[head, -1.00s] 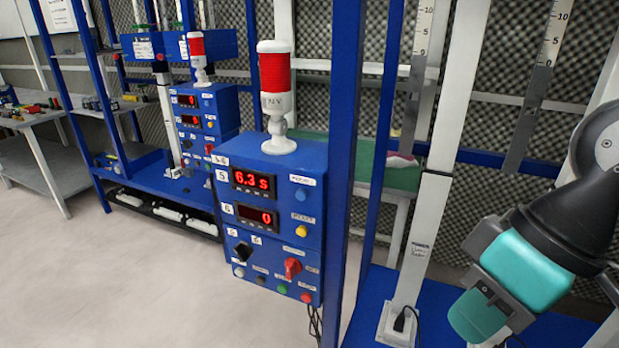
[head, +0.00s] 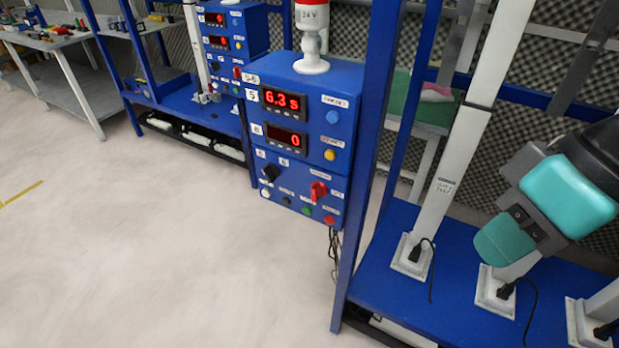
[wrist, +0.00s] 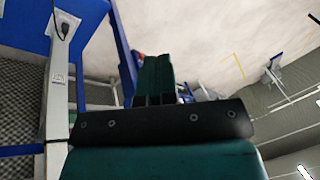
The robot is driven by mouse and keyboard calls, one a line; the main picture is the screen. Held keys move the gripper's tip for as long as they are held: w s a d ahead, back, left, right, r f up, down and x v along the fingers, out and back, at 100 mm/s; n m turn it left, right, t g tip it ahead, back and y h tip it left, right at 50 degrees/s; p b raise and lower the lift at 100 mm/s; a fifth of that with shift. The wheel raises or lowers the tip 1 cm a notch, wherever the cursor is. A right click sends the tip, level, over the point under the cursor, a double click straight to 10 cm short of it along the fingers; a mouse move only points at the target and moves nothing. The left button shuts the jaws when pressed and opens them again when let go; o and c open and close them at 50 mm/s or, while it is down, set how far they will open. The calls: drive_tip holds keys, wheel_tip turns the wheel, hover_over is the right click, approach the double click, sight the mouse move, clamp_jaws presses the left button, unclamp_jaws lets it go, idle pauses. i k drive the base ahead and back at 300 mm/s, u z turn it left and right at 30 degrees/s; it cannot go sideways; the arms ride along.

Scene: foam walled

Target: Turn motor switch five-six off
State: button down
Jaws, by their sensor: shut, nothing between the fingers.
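The blue control box (head: 347,150) marked 5-6 stands left of my arm in the head view. On its lower front are a red rotary switch (head: 318,192) at the right and a black rotary knob (head: 270,173) at the left, with small 5 and 6 labels near the knob. The small print by the red switch is too blurred to read surely. My gripper (head: 500,243) is teal, shut and empty, well to the right of the box and apart from it. Its shut fingers (wrist: 154,78) also show in the wrist view.
A blue upright post (head: 370,150) stands between the box and my gripper. White posts (head: 455,170) with black cables rise from the blue shelf (head: 390,300). A second blue box (head: 236,45) stands behind. Free floor (head: 170,270) lies at the front left.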

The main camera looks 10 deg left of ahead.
sight(319, 190)
drive_tip(key=u, duration=2.4)
drive_tip(key=i, duration=3)
drive_tip(key=z, duration=5.4)
